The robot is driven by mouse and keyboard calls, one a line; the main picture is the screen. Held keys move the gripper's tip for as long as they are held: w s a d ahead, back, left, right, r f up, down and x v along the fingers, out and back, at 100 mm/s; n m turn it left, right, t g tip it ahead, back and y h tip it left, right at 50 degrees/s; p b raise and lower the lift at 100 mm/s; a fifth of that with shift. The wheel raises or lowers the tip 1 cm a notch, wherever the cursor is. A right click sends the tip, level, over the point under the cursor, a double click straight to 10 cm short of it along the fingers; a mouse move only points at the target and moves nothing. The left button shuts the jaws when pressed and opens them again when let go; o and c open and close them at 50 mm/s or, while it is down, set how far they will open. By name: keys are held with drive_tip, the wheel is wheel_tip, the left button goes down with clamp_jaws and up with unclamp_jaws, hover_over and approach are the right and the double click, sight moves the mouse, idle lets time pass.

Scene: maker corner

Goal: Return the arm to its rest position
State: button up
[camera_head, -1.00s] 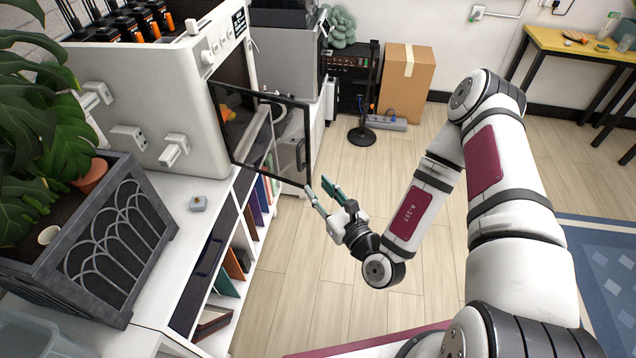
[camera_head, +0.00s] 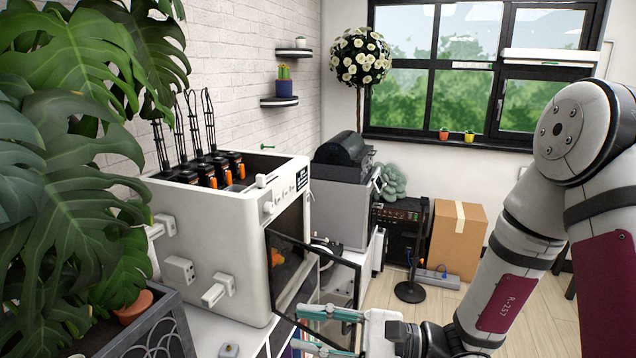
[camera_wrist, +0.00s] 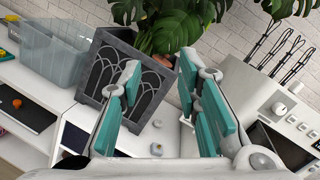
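My gripper (camera_head: 335,332) shows at the bottom middle of the head view, in front of the white machine's door. In the wrist view my gripper (camera_wrist: 160,105) has its two teal-padded fingers spread apart, with nothing between them. My arm is bent on the right side of the head view, with the elbow high and the forearm running down to the left. The white machine (camera_head: 215,245) stands on the white cabinet; its dark-framed glass door (camera_head: 318,290) is swung open close to my gripper.
A dark planter (camera_wrist: 130,75) with a large leafy plant (camera_head: 70,150) stands on the cabinet at left. A grey translucent bin (camera_wrist: 50,50) is beside it. A small pale block (camera_wrist: 156,149) lies on the cabinet top. A cardboard box (camera_head: 457,245) and black stand (camera_head: 411,290) are on the floor behind.

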drive_tip(key=s+d+r+n+g+h+b, duration=0.15)
drive_tip(key=s+d+n+g+h, duration=0.35)
drive_tip(key=s+n+h, duration=0.6)
drive_tip(key=d+r+n+t+h, duration=0.1)
drive_tip(key=d+r+t+h, duration=0.3)
drive_tip(key=d, duration=0.3)
drive_tip(key=d+r+n+t+h, duration=0.1)
drive_tip(key=d+r+t+h, duration=0.2)
drive_tip(key=d, duration=0.5)
drive_tip(key=shift+r+n+t+h+b, duration=0.3)
drive_tip(key=shift+r+n+t+h, duration=0.15)
drive_tip(key=shift+r, duration=0.45)
